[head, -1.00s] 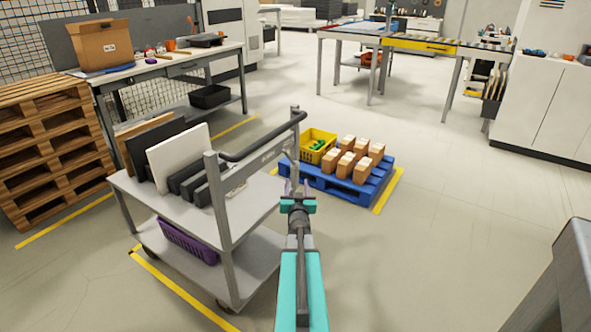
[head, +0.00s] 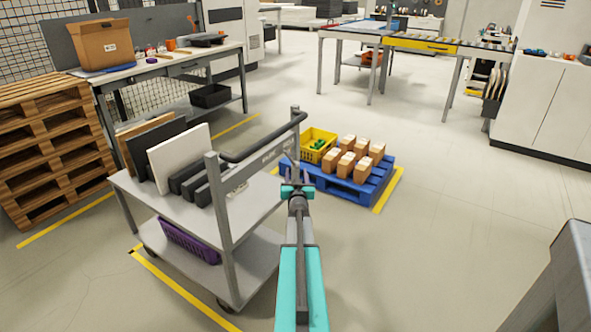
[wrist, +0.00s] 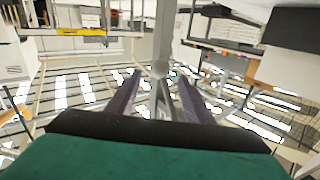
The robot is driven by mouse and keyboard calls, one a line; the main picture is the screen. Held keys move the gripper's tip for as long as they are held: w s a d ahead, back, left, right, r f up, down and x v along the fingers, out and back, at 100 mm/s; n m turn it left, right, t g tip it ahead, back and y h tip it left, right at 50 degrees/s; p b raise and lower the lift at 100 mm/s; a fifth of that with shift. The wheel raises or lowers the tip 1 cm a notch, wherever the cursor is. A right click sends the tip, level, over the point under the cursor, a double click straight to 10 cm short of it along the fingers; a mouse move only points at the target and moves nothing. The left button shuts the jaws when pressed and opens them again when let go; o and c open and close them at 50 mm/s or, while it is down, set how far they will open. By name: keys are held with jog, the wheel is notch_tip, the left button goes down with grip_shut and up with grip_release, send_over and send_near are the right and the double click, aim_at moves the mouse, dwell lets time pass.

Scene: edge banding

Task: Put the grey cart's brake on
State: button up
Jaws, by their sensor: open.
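The grey cart (head: 262,268) stands left of centre in the head view, with two shelves, a grey post frame and a dark push handle (head: 266,140). Its wheels are partly visible under the lower shelf, and I cannot make out a brake on them. My gripper (head: 297,180) is just right of the cart's handle end in the picture, open and empty. In the wrist view its two purple-grey fingers (wrist: 158,98) stand apart with nothing between them.
Panels and dark blocks stand on the cart's top shelf; a purple crate (head: 190,241) is below. Beyond my gripper is a blue pallet (head: 327,184) with cartons and a yellow crate (head: 317,146). Wooden pallets (head: 50,150) are at left.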

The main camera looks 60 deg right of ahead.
aim_at(296, 167)
jog(key=shift+x, duration=2.35)
